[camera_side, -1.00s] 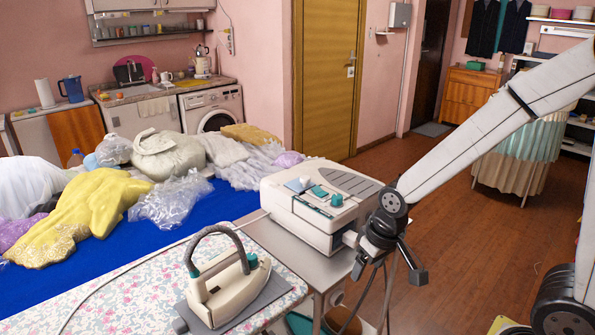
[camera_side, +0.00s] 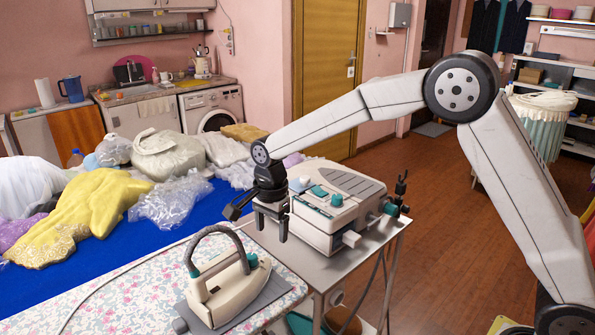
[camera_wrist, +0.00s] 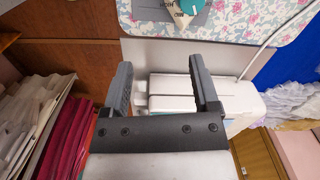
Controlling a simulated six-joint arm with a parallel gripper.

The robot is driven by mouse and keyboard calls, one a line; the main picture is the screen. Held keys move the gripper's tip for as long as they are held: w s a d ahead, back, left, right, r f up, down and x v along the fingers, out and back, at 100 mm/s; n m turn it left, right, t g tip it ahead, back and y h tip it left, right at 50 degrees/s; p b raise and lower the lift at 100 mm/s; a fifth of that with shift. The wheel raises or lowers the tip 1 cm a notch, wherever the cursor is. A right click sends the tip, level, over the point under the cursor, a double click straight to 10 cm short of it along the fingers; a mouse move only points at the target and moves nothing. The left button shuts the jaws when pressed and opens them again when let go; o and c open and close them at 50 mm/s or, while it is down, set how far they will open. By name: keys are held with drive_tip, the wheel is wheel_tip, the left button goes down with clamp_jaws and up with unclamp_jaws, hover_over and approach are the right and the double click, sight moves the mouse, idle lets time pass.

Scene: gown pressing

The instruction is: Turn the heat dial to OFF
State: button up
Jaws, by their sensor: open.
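In the wrist view a round teal dial (camera_wrist: 187,5) sits at the top edge, partly cut off, beside a grey plate with dark lettering. Its setting is not readable. My gripper (camera_side: 271,231) points down beside the front left corner of the cream steam station (camera_side: 318,228), above the metal stand. The wrist view shows my gripper (camera_wrist: 160,75) open and empty, its fingers apart over the station's pale body (camera_wrist: 175,85). The cream iron (camera_side: 228,290) rests on the floral board, left of and in front of the gripper.
The floral ironing board (camera_side: 130,290) and blue table (camera_side: 225,205) lie to the left. Piled clothes and plastic bags (camera_side: 172,200) cover the table's back. A pale hose or cord (camera_side: 130,265) crosses the board.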

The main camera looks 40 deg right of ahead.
sight(251, 255)
drive_tip(key=w+a+m, duration=0.3)
drive_tip(key=w+m, duration=0.1)
drive_tip(key=shift+a+m+g, duration=0.3)
drive_tip(key=shift+g, duration=0.1)
drive_tip(key=shift+f, duration=0.1)
drive_tip(key=shift+s+f, duration=0.2)
drive_tip(key=shift+f, duration=3.6)
clamp_jaws()
